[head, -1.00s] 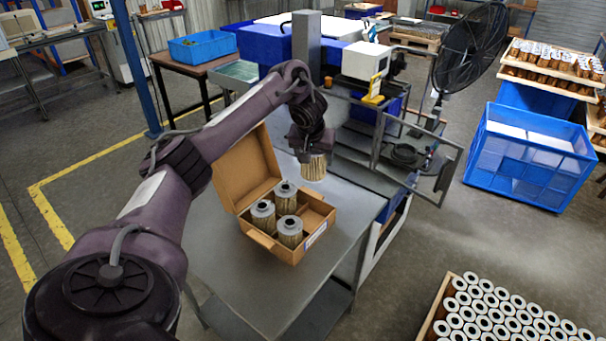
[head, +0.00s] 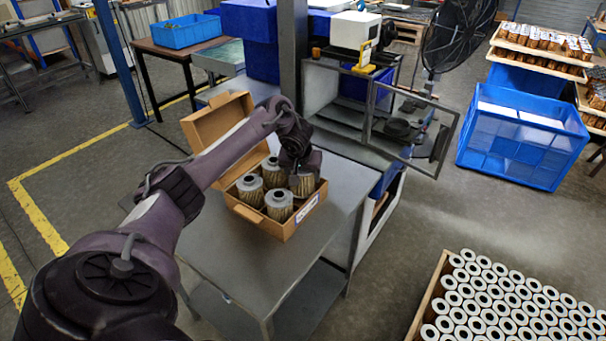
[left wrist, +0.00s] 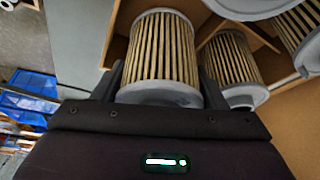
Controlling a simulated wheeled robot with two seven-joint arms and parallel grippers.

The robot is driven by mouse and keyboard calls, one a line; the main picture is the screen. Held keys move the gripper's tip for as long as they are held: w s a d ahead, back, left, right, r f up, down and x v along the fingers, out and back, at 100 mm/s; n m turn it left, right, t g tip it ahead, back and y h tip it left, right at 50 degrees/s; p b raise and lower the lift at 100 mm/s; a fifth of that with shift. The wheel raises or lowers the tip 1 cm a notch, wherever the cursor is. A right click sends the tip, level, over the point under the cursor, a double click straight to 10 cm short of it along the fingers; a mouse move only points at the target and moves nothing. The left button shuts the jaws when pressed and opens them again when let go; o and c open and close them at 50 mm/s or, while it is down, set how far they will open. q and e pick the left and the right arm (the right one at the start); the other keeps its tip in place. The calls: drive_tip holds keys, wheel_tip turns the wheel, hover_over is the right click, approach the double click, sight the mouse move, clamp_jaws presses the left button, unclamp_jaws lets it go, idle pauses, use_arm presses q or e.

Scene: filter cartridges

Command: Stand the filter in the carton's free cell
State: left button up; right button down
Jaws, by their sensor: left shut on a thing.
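The open cardboard carton (head: 238,213) stands on a grey table with its lid tilted up at the back. Three filters with grey caps (head: 279,204) stand in its cells. My left gripper (head: 301,176) is shut on a fourth pleated filter (head: 302,187), which is upright at the carton's right cell with its lower part inside the walls. Whether it touches the cell floor is hidden. In the left wrist view the held filter (left wrist: 162,52) sits between the fingers, with neighbouring filters (left wrist: 233,65) close on the right. My right gripper is not seen.
The table (head: 250,262) is clear in front of the carton. A machine with an open metal-framed door (head: 410,130) stands behind the table at right. A crate of many filters (head: 515,310) is at the lower right; a blue bin (head: 520,150) stands on the floor.

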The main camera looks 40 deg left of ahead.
use_arm(q)
drive_tip(key=shift+f, duration=0.2)
drive_tip(key=shift+f, duration=0.4)
drive_tip(key=o, duration=1)
drive_tip(key=shift+r, duration=0.35)
drive_tip(key=v, duration=0.4)
drive_tip(key=shift+w+r, duration=0.1)
drive_tip(key=shift+r, duration=0.3)
drive_tip(key=p+v, duration=0.5)
drive_tip(key=v, duration=0.3)
drive_tip(key=shift+d+f, duration=0.1)
